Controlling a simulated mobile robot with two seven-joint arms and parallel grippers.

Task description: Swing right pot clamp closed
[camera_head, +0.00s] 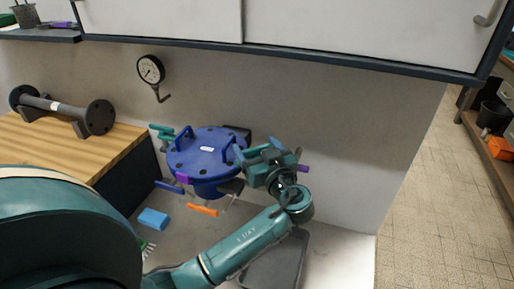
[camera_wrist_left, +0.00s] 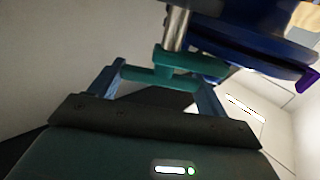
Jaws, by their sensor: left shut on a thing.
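The blue pot (camera_head: 203,152) stands on the grey counter with its round bolted lid on; part of it also shows in the wrist view (camera_wrist_left: 262,55). In the wrist view a teal clamp handle (camera_wrist_left: 182,64) on a metal rod lies crosswise between the fingers of my left gripper (camera_wrist_left: 160,88). In the head view my left gripper (camera_head: 260,153) is at the pot's right side, shut on this handle and hiding most of it. Another teal handle (camera_head: 164,133) sits at the pot's left. My right gripper is not in view.
A blue handle (camera_head: 169,187) and an orange handle (camera_head: 203,210) stick out at the pot's front. A blue sponge (camera_head: 153,218) lies on the counter.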

